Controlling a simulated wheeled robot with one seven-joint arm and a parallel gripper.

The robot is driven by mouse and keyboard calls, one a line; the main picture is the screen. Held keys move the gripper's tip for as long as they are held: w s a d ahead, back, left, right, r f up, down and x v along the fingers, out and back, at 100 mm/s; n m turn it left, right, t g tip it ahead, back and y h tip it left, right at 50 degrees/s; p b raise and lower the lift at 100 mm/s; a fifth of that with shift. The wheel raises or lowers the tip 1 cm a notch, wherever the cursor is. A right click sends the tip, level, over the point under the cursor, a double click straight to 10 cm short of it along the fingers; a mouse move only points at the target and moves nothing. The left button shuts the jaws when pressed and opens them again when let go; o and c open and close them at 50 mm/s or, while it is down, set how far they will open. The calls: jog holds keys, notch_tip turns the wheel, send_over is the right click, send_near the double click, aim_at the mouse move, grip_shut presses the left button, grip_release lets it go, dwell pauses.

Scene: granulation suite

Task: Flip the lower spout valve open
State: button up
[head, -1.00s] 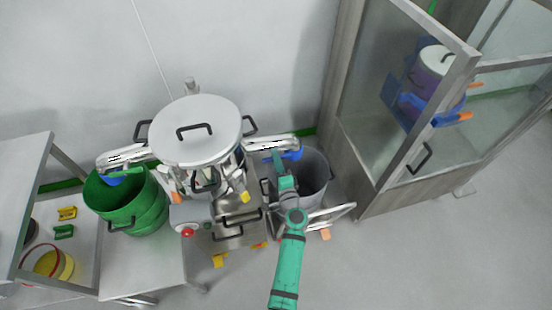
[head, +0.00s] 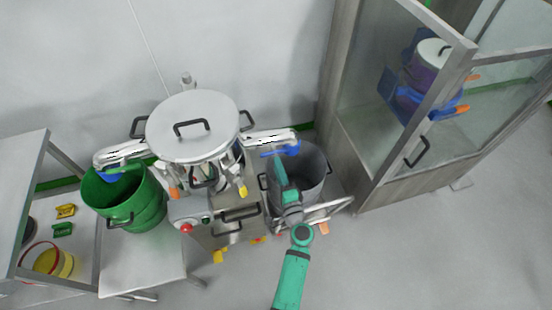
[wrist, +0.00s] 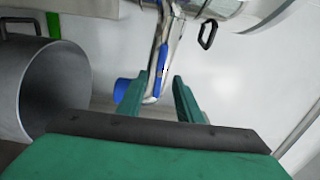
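A steel granulator vessel with a round lid (head: 193,125) stands at the centre of the head view, with a metal spout on each side. The right spout (head: 268,137) reaches over a grey bin and has blue parts (head: 290,149) at its end. In the wrist view, a slim blue lever (wrist: 162,58) lies along a shiny metal pipe, with a blue spout end (wrist: 124,90) to its left. My gripper (wrist: 160,92) is open and empty, its two green fingers spread with the lever's lower part between them in the picture. Contact cannot be told.
The grey bin (head: 313,170) is close below my gripper; it also shows in the wrist view (wrist: 60,85). A green bin (head: 140,205) stands under the left spout (head: 120,153). A glass-doored cabinet (head: 385,120) stands right. The floor at lower right is clear.

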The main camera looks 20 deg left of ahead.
jog(key=shift+v, duration=1.85)
jog(key=s+d+f+n+h, duration=0.1)
jog(key=s+d+f+h, duration=0.15)
jog(key=s, duration=0.35)
jog(key=s+d+f+n+g+h, duration=0.1)
jog(key=s+d+f+h, duration=0.1)
jog(key=s+d, duration=0.35)
jog(key=s+d+f+n+h, duration=0.1)
jog(key=s+f+h, duration=0.15)
jog(key=s, duration=0.45)
jog(key=s+d+r+n+h, duration=0.1)
jog(key=s+r+n, duration=0.3)
jog(key=s+r, duration=0.4)
jog(key=s+d+r+n+t+h, duration=0.1)
jog(key=s+d+r+n+h, duration=0.1)
jog(key=s+r, duration=0.6)
jog(key=shift+s+d+r+n, duration=0.3)
jog(key=shift+s+d+n, duration=0.3)
jog(key=shift+d+n, duration=0.35)
jog(key=shift+a, duration=0.1)
